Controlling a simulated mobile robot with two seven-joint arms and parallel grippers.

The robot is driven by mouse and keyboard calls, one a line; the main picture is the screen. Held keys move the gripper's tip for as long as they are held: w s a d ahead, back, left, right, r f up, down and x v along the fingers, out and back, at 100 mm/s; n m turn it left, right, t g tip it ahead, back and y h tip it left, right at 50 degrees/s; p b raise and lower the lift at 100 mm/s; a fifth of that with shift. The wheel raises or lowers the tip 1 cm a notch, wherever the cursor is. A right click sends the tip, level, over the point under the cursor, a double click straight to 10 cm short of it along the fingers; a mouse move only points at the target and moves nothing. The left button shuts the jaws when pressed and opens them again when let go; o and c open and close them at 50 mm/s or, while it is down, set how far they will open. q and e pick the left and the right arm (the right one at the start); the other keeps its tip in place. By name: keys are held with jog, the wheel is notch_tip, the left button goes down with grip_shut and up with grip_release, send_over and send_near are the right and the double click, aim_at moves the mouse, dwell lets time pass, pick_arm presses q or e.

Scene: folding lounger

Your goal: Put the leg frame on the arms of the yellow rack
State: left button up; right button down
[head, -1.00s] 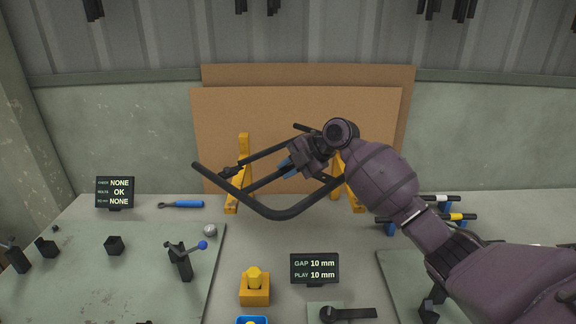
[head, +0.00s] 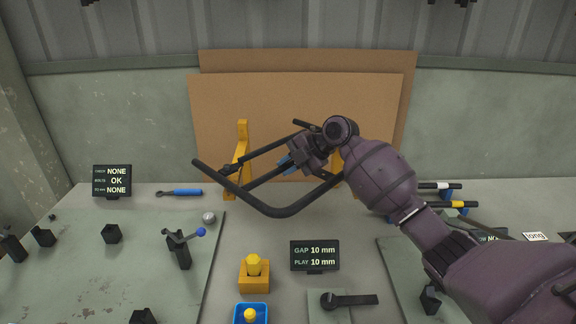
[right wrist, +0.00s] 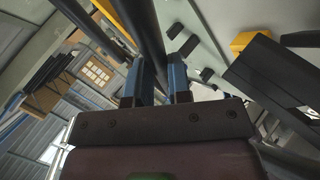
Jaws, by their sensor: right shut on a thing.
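The leg frame (head: 272,212) is a dark bent-tube frame with thinner side bars. My right gripper (head: 289,164) is shut on one of its bars and holds it up above the bench. In the right wrist view, the blue fingers (right wrist: 158,82) sit around a dark tube (right wrist: 146,40). The yellow rack (head: 242,145) stands at the back of the bench, behind the frame. Its left upright is clear to see; its right upright is mostly hidden behind my right arm. The frame's left side overlaps the left upright in the picture; contact cannot be told. My left gripper is not in view.
Brown boards (head: 300,95) lean behind the rack. A display (head: 315,256), a yellow block (head: 254,275) and a blue tray (head: 236,314) stand in front. A blue-handled tool (head: 182,192) lies at left. Green plates (head: 110,280) with black fixtures flank the middle.

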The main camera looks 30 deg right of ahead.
jog(key=shift+f+b, duration=0.4)
jog(key=shift+f, duration=0.2)
dwell(0.4)
jog(key=c, duration=1)
grip_release()
jog(key=shift+f, duration=0.1)
notch_tip(320, 180, up, 7)
send_over(320, 176)
jog(key=shift+w, duration=0.1)
